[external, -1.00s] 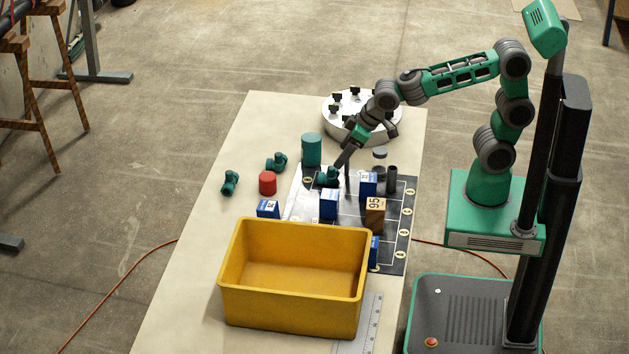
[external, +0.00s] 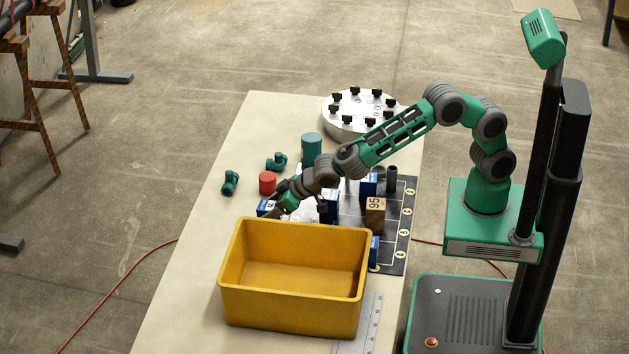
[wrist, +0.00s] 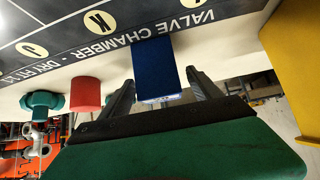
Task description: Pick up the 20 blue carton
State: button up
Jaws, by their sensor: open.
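A blue carton (external: 265,207) sits at the left of the mat, just behind the yellow bin. In the wrist view this blue carton (wrist: 157,67) lies between my two open fingers, with one finger on each side. I cannot tell whether they touch it. My gripper (external: 275,209) reaches low to the carton from the right and partly covers it. Other blue cartons stand at the middle (external: 330,204), farther back (external: 369,184) and behind the bin's right side (external: 375,249). The numbers on the blue cartons are too small to read.
The yellow bin (external: 293,308) stands close in front of the carton. A red cylinder (external: 267,184), a teal cylinder (external: 311,149) and green fittings (external: 229,182) are behind and left. A brown carton marked 95 (external: 375,216) stands on the dark mat (external: 402,225). The table's left side is clear.

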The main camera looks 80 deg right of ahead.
jog(key=c, duration=1.4)
jog(key=shift+c, duration=0.2)
jog(key=shift+r, duration=0.15)
